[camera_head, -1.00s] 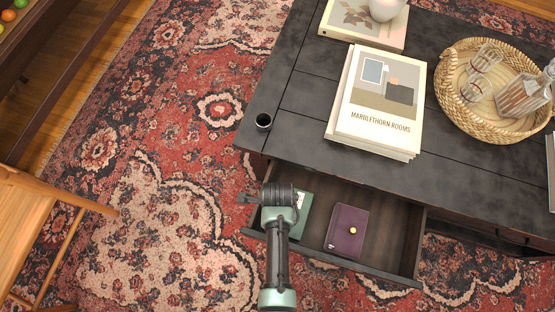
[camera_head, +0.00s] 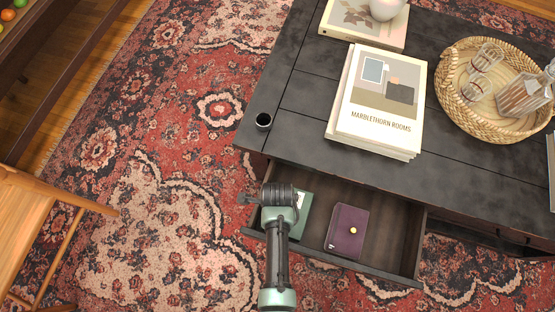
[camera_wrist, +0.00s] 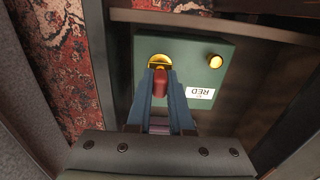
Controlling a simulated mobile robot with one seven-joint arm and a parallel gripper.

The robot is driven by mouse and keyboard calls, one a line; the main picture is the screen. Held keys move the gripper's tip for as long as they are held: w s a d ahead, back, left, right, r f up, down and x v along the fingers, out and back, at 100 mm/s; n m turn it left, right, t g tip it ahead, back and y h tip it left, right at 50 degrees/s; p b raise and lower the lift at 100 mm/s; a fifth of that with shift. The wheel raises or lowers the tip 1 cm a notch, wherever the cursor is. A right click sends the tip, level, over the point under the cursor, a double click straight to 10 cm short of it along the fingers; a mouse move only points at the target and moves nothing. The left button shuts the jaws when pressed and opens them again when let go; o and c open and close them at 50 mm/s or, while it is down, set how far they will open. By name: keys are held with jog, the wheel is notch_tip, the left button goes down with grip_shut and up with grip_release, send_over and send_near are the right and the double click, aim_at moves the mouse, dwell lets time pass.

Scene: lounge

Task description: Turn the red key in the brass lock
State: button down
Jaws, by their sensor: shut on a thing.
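A dark green box (camera_wrist: 193,58) lies in the open drawer; its left part is hidden by my arm in the head view (camera_head: 297,226). In the wrist view it has a round brass lock (camera_wrist: 159,60), a brass knob (camera_wrist: 215,62) and a white label reading "RED" upside down. My gripper (camera_wrist: 160,80) is shut on the red key (camera_wrist: 160,83), which stands at the lock. How deep the key sits in the lock is hidden by the fingers. In the head view my wrist hides the fingertips and the key.
The open drawer (camera_head: 388,250) also holds a purple notebook (camera_head: 347,230) with a brass button, right of the box. Drawer walls stand close around my gripper.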

jog(key=shift+n+p, duration=0.6)
jog(key=shift+n, duration=0.9)
jog(key=shift+r+n+p, duration=0.1)
jog(key=shift+n+p, duration=0.3)
jog(key=shift+n, duration=1.1)
